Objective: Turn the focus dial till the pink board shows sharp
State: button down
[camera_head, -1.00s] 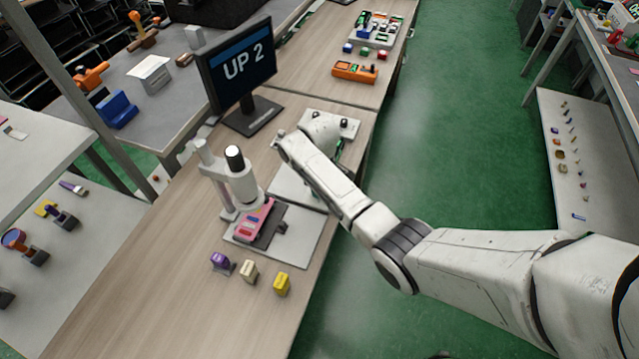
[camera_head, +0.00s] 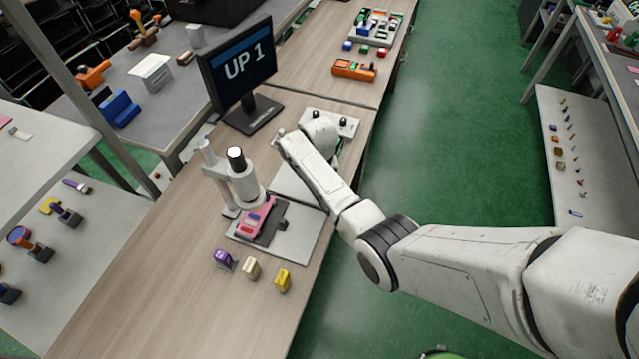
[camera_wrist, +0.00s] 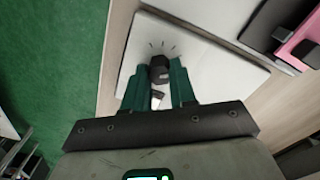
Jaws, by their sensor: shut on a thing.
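The black focus dial (camera_wrist: 159,68) sits on a white plate (camera_wrist: 205,62) with tick marks around the dial's far side. My gripper (camera_wrist: 159,82) is shut on the dial, a green finger on each side of it. In the head view my arm hides the dial and my fingers. The pink board (camera_head: 256,216) lies on a dark holder under the white microscope (camera_head: 243,187); its edge also shows in the wrist view (camera_wrist: 298,42).
Purple (camera_head: 223,259), cream (camera_head: 250,268) and yellow (camera_head: 283,280) blocks stand on the bench in front of the microscope's base plate (camera_head: 305,232). A light panel with dark knobs (camera_head: 338,122) lies beyond my forearm.

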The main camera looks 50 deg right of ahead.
jog(key=shift+m, duration=1.5)
jog(key=shift+w, duration=0.1)
jog(key=c, duration=0.9)
grip_release()
notch_tip(320, 180, up, 11)
jog(key=shift+f, duration=0.1)
